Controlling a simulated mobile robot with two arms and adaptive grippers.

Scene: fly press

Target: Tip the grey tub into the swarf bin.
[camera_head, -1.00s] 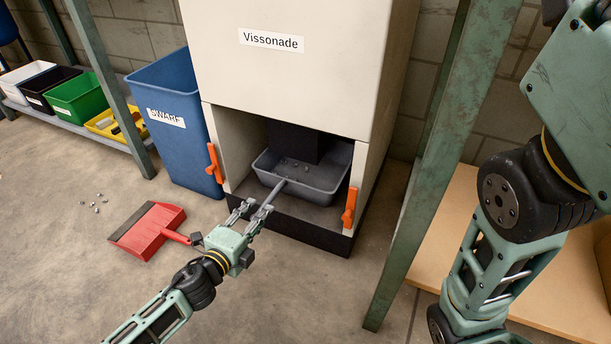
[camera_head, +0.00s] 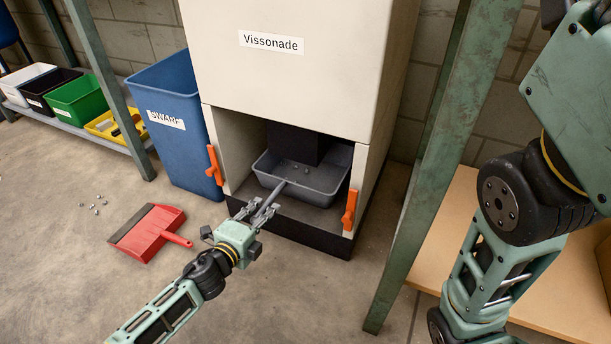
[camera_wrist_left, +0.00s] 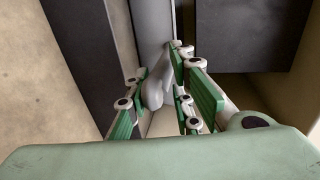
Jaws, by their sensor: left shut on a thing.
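The grey tub (camera_head: 322,178) sits inside the open lower bay of the cream machine, with a few small metal bits in it. Its handle sticks out toward the front. My left gripper (camera_head: 264,208) is shut on the tub's handle at the bay's front edge. In the left wrist view the grey handle (camera_wrist_left: 153,92) lies between the green-padded fingers (camera_wrist_left: 160,105). The blue swarf bin (camera_head: 175,150) stands upright on the floor, just left of the machine. My right gripper is out of view; only my right arm shows at the right.
Orange latches (camera_head: 214,165) (camera_head: 349,209) flank the bay opening. A red dustpan (camera_head: 148,230) and loose metal bits (camera_head: 97,204) lie on the floor at left. A green post (camera_head: 420,190) stands right of the machine. Coloured bins (camera_head: 78,98) line a low shelf at far left.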

